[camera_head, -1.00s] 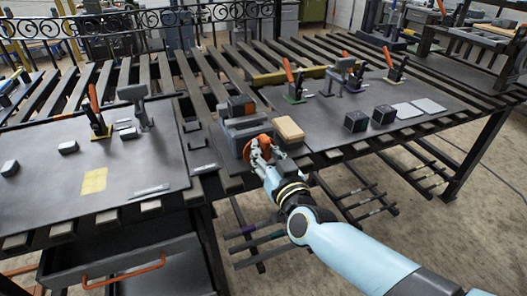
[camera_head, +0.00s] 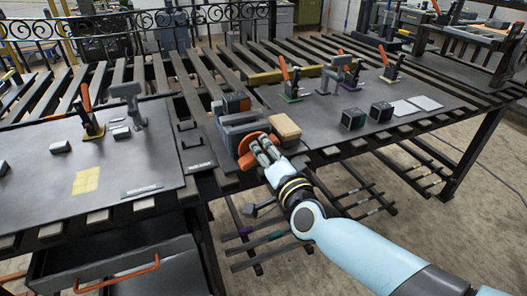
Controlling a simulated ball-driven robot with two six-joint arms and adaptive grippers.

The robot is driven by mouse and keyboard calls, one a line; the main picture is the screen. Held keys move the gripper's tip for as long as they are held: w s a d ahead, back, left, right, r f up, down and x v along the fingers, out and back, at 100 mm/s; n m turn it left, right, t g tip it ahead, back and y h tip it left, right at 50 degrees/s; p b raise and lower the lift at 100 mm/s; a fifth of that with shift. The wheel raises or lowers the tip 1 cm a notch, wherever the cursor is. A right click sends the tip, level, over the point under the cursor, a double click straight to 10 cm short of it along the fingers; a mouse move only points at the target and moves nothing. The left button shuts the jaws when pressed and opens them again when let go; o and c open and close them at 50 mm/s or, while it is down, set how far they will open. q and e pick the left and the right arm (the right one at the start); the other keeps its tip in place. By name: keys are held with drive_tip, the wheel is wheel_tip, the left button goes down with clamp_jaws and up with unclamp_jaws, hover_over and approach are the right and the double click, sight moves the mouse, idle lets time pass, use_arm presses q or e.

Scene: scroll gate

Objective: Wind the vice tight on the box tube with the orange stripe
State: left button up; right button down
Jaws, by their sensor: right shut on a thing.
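The grey vice (camera_head: 238,127) stands at the front edge of the bench, near the middle of the head view. A grey box tube with an orange stripe (camera_head: 237,103) sits at its top, between the jaws as far as I can see. The vice's orange handwheel (camera_head: 250,158) faces the front edge. My right gripper (camera_head: 268,151) is shut on the handwheel at its right side; its fingers hide part of the wheel. I cannot tell whether there is a gap between the jaws and the tube. My left gripper is not in view.
A tan block (camera_head: 285,127) lies just right of the vice. Dark cubes (camera_head: 353,118), upright orange-handled clamps and pale plates stand on the right mat. The left mat (camera_head: 45,190) holds another orange-handled clamp (camera_head: 88,112), grey pieces and a yellow patch. An open drawer (camera_head: 130,268) hangs below.

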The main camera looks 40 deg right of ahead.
drive_tip(key=m+b, duration=0.1)
drive_tip(key=m, duration=0.1)
drive_tip(key=f+m+b, duration=0.1)
drive_tip(key=m, duration=0.2)
drive_tip(key=shift+s+d+f+m, duration=0.1)
drive_tip(key=shift+d+m, duration=0.05)
drive_tip(key=shift+m, duration=0.15)
drive_tip(key=m+b, duration=0.1)
drive_tip(key=m, duration=0.1)
drive_tip(key=m+b, duration=0.1)
drive_tip(key=m, duration=0.2)
drive_tip(key=shift+f+m+b, duration=0.3)
drive_tip(key=shift+f+b, duration=0.1)
drive_tip(key=m+b, duration=0.1)
drive_tip(key=m, duration=0.2)
drive_tip(key=a+m+b, duration=0.1)
drive_tip(key=m+b, duration=0.1)
drive_tip(key=m, duration=0.2)
drive_tip(key=f+m+b, duration=0.1)
drive_tip(key=m, duration=0.2)
drive_tip(key=shift+a+m, duration=0.15)
drive_tip(key=shift+m, duration=0.25)
drive_tip(key=c, duration=1.5)
unclamp_jaws()
drive_tip(key=shift+r, duration=0.1)
drive_tip(key=shift+o, duration=1.3)
drive_tip(key=shift+r, duration=0.15)
